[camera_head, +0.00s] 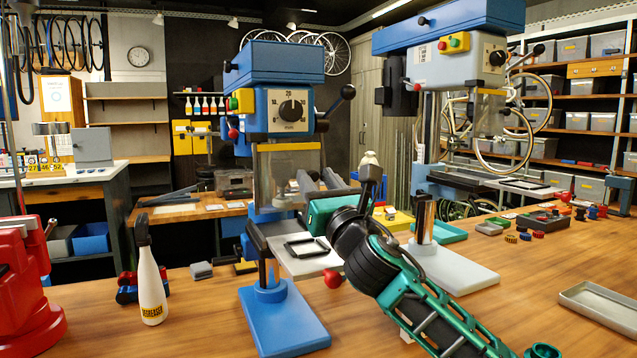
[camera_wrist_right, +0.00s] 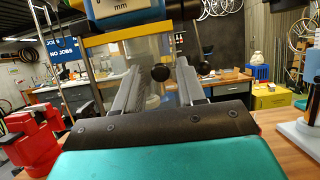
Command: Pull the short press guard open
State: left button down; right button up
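The short press (camera_head: 284,100) is the blue one with a dial, standing on a blue base plate. Its guard (camera_head: 289,147) is a clear panel under a yellow top strip, hanging down across the front below the head; it looks closed. In the right wrist view the guard's yellow strip (camera_wrist_right: 125,34) crosses above my fingers. My right gripper (camera_head: 320,184) is open, its two grey fingers pointing at the guard. In the wrist view a black knob (camera_wrist_right: 160,73) shows between the fingertips (camera_wrist_right: 158,72), with gaps on both sides. Contact with the guard cannot be told. My left gripper is not in view.
A taller press (camera_head: 455,62) stands to the right on a grey base. A white bottle (camera_head: 150,285) and a red vise (camera_head: 22,290) are at the left. A grey tray (camera_head: 602,306) lies at the right. The bench (camera_head: 200,325) front left of the short press is clear.

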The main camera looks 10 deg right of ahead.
jog(key=c, duration=0.5)
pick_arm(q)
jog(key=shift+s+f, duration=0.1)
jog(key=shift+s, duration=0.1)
pick_arm(e)
grip_shut()
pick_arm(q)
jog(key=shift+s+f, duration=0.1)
